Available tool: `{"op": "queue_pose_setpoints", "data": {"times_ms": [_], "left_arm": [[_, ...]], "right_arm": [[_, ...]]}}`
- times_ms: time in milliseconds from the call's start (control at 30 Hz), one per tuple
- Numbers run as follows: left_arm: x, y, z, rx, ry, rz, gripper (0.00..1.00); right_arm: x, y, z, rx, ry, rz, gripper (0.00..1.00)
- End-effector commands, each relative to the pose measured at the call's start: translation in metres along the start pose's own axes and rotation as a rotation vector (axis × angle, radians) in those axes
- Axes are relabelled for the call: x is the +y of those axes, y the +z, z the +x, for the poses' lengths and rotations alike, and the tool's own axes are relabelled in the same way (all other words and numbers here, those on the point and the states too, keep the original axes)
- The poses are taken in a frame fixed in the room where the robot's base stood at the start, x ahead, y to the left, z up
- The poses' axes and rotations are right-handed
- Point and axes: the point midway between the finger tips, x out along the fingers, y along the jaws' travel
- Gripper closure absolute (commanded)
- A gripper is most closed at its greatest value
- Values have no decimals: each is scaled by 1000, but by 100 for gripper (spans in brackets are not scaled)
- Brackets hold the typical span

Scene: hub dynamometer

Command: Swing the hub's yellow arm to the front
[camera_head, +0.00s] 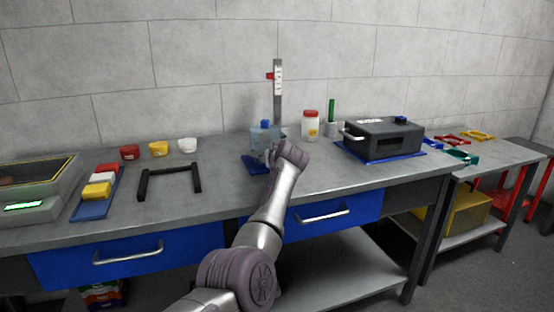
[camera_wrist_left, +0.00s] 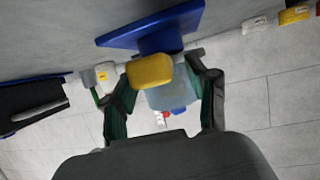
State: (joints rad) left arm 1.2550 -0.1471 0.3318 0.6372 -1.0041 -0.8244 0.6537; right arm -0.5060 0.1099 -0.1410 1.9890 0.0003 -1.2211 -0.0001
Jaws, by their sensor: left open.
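The hub (camera_head: 264,136) is a pale blue-grey body on a blue base plate (camera_head: 252,165) near the back of the bench, partly hidden by my left wrist in the head view. In the left wrist view, which looks upside down, the hub body (camera_wrist_left: 172,97) and blue base plate (camera_wrist_left: 185,20) show beyond my fingers. The hub's yellow arm (camera_wrist_left: 150,71) points toward the camera, its rounded end between the fingers. My left gripper (camera_wrist_left: 163,68) is open around the yellow arm's end; contact cannot be told. My right gripper is not in view.
A measuring post with a red marker (camera_head: 278,90) stands behind the hub. A red-lidded jar (camera_head: 310,125) and dark grey box (camera_head: 382,138) are to the right. Bench between frame and hub is clear.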

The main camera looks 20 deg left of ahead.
Motion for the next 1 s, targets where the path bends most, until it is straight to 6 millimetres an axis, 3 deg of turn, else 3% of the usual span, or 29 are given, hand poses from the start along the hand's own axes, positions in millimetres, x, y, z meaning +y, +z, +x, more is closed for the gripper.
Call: {"op": "queue_pose_setpoints", "data": {"times_ms": [600, 800, 1000], "left_arm": [[0, 2, -95, -1, 3, -2, 42], [-1, 2, -109, -3, 1, 0, 42], [-1, 2, -110, -3, 1, 0, 42]], "right_arm": [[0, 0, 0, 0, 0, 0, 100], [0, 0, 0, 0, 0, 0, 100], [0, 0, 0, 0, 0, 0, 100]]}}
